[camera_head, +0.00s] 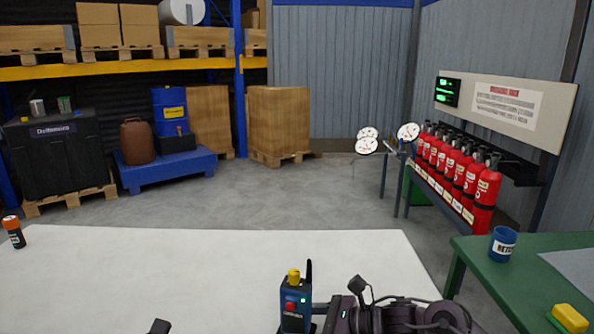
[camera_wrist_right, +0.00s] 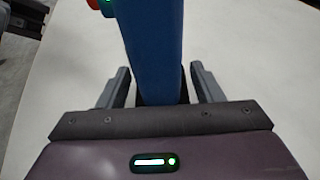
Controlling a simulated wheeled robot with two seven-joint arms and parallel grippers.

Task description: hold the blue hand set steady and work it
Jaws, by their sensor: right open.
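The blue hand set (camera_head: 296,305) stands upright at the front edge of the white table, with a yellow knob on top, a red button on its face and a black antenna. Its foot is cut off by the picture. My right gripper (camera_head: 314,320) reaches it from the right. In the right wrist view, the open fingers (camera_wrist_right: 158,84) lie on either side of the blue body (camera_wrist_right: 152,40), with gaps showing near the fingertips. A small dark tip (camera_head: 160,326) at the bottom edge appears to be my left gripper; its jaws are not readable.
An orange-topped black can (camera_head: 14,232) stands at the white table's (camera_head: 200,270) left edge. A green table (camera_head: 490,275) at right holds a blue cup (camera_head: 502,244) and a yellow block (camera_head: 569,318). Red extinguishers (camera_head: 461,172) line a rack behind. The white table's middle is clear.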

